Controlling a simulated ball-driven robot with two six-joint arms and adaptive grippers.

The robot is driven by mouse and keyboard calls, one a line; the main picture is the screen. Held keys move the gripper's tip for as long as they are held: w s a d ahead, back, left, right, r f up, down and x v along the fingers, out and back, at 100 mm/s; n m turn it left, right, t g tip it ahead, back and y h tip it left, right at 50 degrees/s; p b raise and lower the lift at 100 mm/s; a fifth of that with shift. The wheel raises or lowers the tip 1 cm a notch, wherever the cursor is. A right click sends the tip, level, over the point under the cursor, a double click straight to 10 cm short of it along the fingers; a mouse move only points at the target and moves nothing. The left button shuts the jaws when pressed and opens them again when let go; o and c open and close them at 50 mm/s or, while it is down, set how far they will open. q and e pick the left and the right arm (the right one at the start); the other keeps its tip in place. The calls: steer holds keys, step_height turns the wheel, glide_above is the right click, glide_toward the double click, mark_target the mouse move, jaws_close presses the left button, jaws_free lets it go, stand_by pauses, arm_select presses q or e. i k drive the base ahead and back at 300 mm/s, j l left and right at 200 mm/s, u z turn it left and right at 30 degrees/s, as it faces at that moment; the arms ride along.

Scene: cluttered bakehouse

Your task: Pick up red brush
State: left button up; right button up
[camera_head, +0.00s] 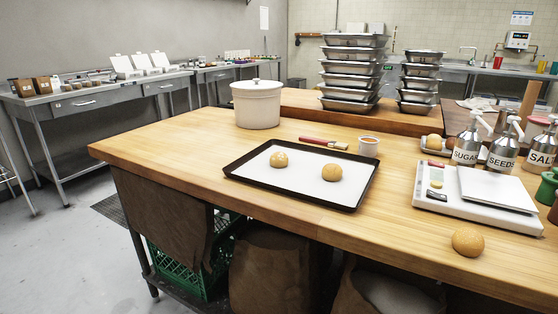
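A brush with a red handle (316,141) lies on the wooden worktable (190,154), just behind the black-rimmed baking tray. Its pale head points right, close to a small white cup (369,146). The brush looks flat on the table, with clear wood to its left. Neither of my grippers shows in the head view.
The baking tray (252,191) holds two dough balls in front of the brush. A white lidded pot (257,104) stands behind left. A scale (462,208), a loose dough ball (468,242) and labelled pump canisters (502,152) stand right. Stacked metal pans (352,71) stand behind.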

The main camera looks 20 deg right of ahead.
mark_target(334, 144)
steer(key=i+j+z, duration=0.2)
steer(key=i+j, duration=0.7)
steer(key=j, duration=0.1)
